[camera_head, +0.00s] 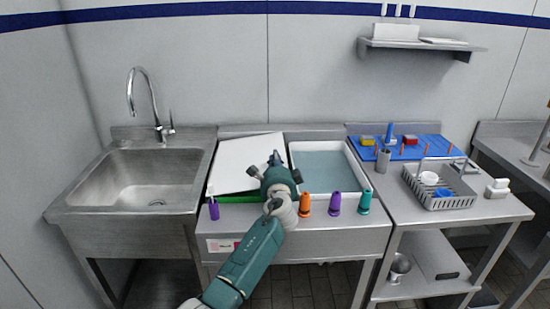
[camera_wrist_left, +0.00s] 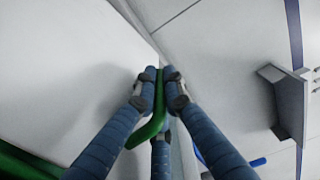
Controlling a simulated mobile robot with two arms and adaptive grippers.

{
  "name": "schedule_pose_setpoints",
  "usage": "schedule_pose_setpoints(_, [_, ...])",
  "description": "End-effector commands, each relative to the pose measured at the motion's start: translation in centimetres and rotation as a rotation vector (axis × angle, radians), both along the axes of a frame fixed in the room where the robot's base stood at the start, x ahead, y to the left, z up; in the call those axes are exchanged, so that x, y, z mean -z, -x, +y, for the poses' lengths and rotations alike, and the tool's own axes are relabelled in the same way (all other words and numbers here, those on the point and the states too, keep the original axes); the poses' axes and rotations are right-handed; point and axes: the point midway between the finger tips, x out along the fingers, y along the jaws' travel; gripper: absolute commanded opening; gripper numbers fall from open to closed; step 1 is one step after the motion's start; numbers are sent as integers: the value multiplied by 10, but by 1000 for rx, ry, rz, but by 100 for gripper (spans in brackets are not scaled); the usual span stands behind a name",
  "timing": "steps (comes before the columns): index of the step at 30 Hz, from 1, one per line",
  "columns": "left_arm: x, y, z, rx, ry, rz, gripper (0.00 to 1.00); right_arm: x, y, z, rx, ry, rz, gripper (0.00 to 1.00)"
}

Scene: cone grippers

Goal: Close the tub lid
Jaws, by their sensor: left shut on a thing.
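A white panel (camera_head: 238,163), which looks like the lid, lies tilted on the steel counter, left of an open white tub (camera_head: 345,192) with a pale blue-grey inside. A green strip (camera_head: 238,199) shows under its front edge. My left gripper (camera_head: 276,163) is at the panel's right side, by the tub's left wall. In the left wrist view its blue fingers (camera_wrist_left: 162,88) are shut on a green handle-like strip (camera_wrist_left: 152,126) next to the white panel (camera_wrist_left: 65,65). My gripper hides part of the panel's right edge. My right gripper is not in view.
Orange (camera_head: 305,204), purple (camera_head: 335,204) and teal (camera_head: 365,201) cones stand along the counter's front edge, with a purple bottle (camera_head: 213,208) to the left. A sink (camera_head: 145,180) is at left; a dish rack (camera_head: 438,190) and blue tray (camera_head: 425,146) are at right. A wall shelf (camera_head: 420,45) hangs above.

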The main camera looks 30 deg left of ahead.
Motion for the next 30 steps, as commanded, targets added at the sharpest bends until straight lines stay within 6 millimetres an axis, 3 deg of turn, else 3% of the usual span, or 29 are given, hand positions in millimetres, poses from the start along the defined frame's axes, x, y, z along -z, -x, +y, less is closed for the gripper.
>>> schedule_pose_setpoints(18, [7,-2,-3,5,-35,17,0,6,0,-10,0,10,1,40])
schedule_pose_setpoints(19, [7,-2,-3,5,-35,17,13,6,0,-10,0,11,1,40])
schedule_pose_setpoints(21, [7,-2,-3,5,-34,17,26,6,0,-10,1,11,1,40])
schedule_pose_setpoints(30, [8,0,-2,2,-34,20,28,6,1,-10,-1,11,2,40])
